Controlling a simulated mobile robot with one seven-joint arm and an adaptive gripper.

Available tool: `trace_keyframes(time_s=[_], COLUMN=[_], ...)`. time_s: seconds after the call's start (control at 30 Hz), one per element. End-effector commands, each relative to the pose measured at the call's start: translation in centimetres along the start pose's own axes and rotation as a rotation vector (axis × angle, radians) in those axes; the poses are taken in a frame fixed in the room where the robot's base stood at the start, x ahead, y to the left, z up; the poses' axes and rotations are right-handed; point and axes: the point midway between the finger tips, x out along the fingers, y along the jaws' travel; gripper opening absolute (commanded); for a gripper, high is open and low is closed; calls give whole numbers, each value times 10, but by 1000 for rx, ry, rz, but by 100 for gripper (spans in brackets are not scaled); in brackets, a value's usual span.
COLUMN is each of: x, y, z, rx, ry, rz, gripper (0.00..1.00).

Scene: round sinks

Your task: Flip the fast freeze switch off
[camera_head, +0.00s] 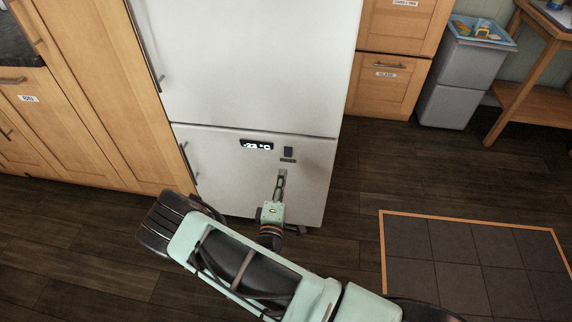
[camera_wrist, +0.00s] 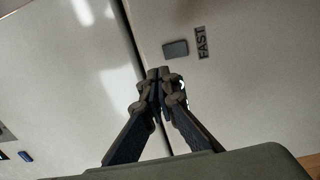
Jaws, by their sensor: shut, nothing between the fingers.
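The fast freeze switch is a small dark rectangle (camera_head: 288,152) on the lower white freezer door (camera_head: 225,180). In the wrist view the switch (camera_wrist: 175,48) has a label reading FAST (camera_wrist: 202,42) beside it. I cannot tell which way the switch is set. My gripper (camera_head: 282,172) is shut and empty, just below the switch in the head view. In the wrist view its closed fingertips (camera_wrist: 158,73) are a little below and left of the switch. They appear apart from it.
A display reading about -23 °C (camera_head: 256,145) sits left of the switch. The upper white door (camera_head: 250,60) is closed above. Wooden cabinets (camera_head: 90,90) flank the appliance. A grey bin (camera_head: 462,75) stands at the right. The dark floor (camera_head: 355,175) in front is open.

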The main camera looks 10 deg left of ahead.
Motion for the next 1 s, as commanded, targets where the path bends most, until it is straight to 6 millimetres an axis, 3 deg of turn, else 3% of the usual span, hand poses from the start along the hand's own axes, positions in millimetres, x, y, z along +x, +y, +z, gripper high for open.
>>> trace_keyframes(time_s=[0.1, 0.3, 0.87, 1.0], x=[-20, -36, -38, -28], y=[4, 7, 7, 26], z=[0, 0, 0, 7], rx=[-1, 0, 0, -10], ry=[1, 0, 0, -38], rz=[-1, 1, 1, 17], gripper=[0, 0, 0, 0])
